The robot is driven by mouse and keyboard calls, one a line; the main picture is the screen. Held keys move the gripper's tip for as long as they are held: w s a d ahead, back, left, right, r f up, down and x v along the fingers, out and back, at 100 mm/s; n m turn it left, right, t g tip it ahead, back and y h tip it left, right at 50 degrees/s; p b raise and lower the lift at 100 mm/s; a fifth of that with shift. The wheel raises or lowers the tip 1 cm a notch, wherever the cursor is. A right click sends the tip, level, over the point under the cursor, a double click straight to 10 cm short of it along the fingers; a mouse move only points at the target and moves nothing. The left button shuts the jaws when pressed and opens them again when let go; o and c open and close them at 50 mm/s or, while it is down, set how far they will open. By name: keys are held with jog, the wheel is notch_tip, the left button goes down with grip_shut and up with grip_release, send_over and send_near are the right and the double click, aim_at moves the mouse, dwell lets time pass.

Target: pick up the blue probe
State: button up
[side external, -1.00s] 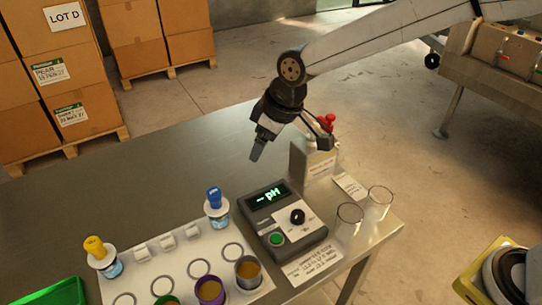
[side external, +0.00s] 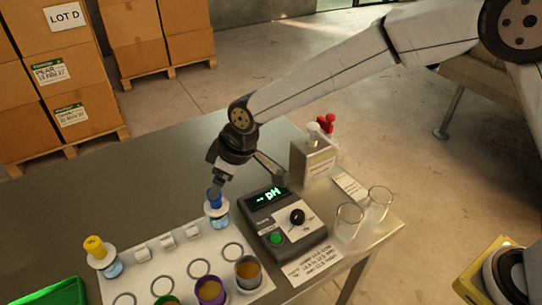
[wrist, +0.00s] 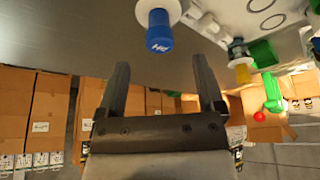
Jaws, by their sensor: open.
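The blue probe (side external: 215,198) stands upright in a bottle with a white collar, at the back right of the white rack (side external: 190,252). In the wrist view its blue cap (wrist: 159,35) lies just beyond the fingertips, roughly midway between them. My gripper (side external: 219,186) is at the top of the blue cap in the side view. In the wrist view my gripper (wrist: 159,65) has its two fingers spread and nothing between them. I cannot tell whether a finger touches the cap.
A pH meter (side external: 285,220) stands right of the probe. A yellow probe (side external: 95,247) stands at the rack's left, with cups of liquid (side external: 248,271) along its front. The steel table behind the rack is clear.

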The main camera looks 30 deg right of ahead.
aim_at(216, 205)
jog(key=shift+x, duration=1.3)
jog(key=shift+x, duration=2.6)
jog(key=shift+w+a+r, duration=0.1)
jog(key=c, duration=1)
